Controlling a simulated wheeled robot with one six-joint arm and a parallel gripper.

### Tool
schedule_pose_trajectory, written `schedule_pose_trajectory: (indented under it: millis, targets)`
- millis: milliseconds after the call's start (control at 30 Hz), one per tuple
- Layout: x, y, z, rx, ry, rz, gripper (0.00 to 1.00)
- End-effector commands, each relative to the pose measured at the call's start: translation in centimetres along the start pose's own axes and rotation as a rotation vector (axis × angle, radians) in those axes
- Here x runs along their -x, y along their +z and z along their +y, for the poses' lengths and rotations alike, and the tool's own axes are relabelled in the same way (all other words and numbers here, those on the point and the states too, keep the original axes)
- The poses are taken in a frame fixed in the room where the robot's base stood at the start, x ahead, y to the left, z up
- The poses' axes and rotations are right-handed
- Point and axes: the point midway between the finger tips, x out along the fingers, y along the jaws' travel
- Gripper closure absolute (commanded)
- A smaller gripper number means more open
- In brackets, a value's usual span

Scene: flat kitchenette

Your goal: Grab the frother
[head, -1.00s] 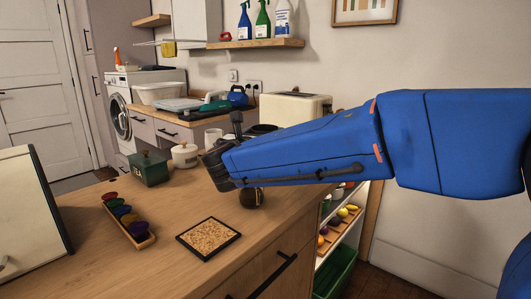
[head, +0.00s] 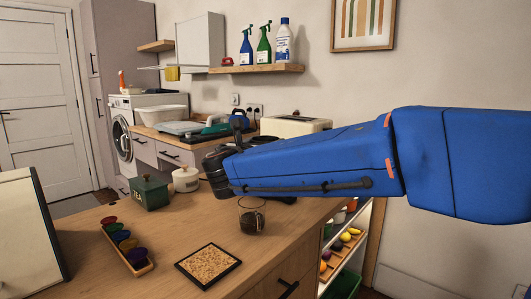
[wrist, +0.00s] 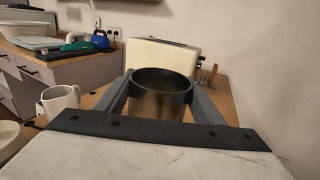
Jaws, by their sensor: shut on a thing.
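The frother is a dark, open-topped metal cylinder (wrist: 160,104), seen in the wrist view between the two grey fingers of my gripper (wrist: 161,92). The fingers are shut on it from both sides, and it looks upright. In the head view my gripper (head: 222,160) is at the left end of the blue arm, with the dark frother (head: 217,178) at its tip, above the wooden counter. The arm hides part of the counter behind it. I cannot tell how far the frother's base is from the counter.
A glass cup with dark liquid (head: 251,222) stands just below the arm. A cork mat (head: 207,265), a tray of coloured pods (head: 126,244), a green tea box (head: 149,193) and a white pot (head: 186,179) are nearby. A cream toaster (wrist: 160,56) and white mug (wrist: 60,101) stand beyond.

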Motion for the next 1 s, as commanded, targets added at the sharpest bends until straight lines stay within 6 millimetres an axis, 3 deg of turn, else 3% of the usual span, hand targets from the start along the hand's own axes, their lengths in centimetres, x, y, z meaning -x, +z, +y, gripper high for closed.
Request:
schedule_pose_trajectory:
  millis: [1000]
  targets:
    - [0.0,11.1,0.0,-0.002,0.001,-0.001,0.94]
